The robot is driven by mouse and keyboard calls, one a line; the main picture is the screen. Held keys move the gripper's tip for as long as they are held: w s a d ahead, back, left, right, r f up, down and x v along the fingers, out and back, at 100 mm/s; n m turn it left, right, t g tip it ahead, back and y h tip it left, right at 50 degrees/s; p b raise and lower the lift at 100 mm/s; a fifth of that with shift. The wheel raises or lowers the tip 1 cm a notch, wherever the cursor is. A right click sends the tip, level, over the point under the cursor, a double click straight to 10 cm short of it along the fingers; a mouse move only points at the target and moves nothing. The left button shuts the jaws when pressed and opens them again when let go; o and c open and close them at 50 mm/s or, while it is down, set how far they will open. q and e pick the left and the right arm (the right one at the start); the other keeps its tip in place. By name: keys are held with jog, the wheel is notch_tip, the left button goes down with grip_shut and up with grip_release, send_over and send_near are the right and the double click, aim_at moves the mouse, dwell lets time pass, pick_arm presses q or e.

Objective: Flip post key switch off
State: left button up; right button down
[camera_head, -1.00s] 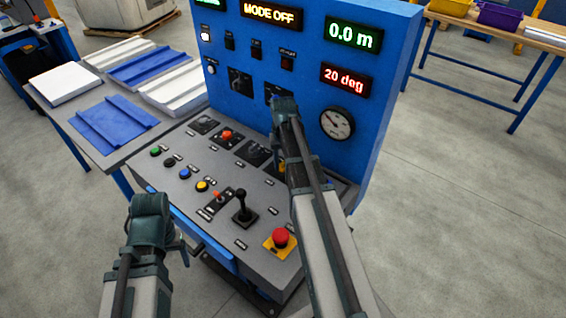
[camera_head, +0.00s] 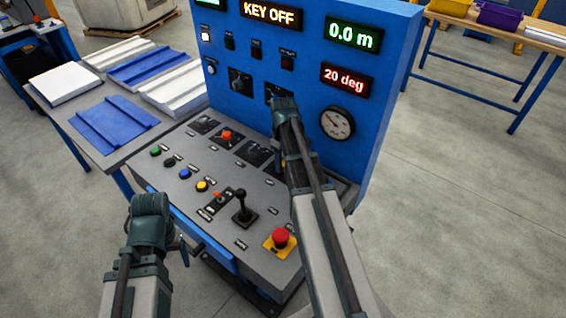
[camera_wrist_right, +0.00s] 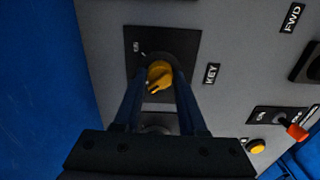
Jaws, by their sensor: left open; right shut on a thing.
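The key switch (camera_wrist_right: 153,87) has a yellow knob on a black plate beside a KEY label (camera_wrist_right: 211,74) in the right wrist view. The fingers of my right gripper (camera_wrist_right: 158,70) reach over the plate and are shut on the yellow knob, one on each side. In the head view my right arm hides the key switch and the fingertips. The display (camera_head: 271,16) on the upright blue panel reads KEY OFF. My left gripper (camera_head: 182,248) is open and empty, in front of the console's left front edge and apart from it.
The console deck (camera_head: 215,225) carries coloured buttons, a black joystick (camera_head: 242,208) and a red emergency stop (camera_head: 281,238) near my right arm. The upright blue panel (camera_head: 390,110) stands close behind. A table (camera_head: 100,150) with sheet parts stands left.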

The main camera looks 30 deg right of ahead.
aim_at(283, 163)
dwell(0.4)
jog(key=shift+n, duration=0.3)
jog(key=shift+c, duration=2.3)
grip_release()
notch_tip(283, 163, up, 14)
jog(key=p, duration=1.3)
jog(key=shift+p, duration=0.4)
jog(key=shift+f, duration=0.15)
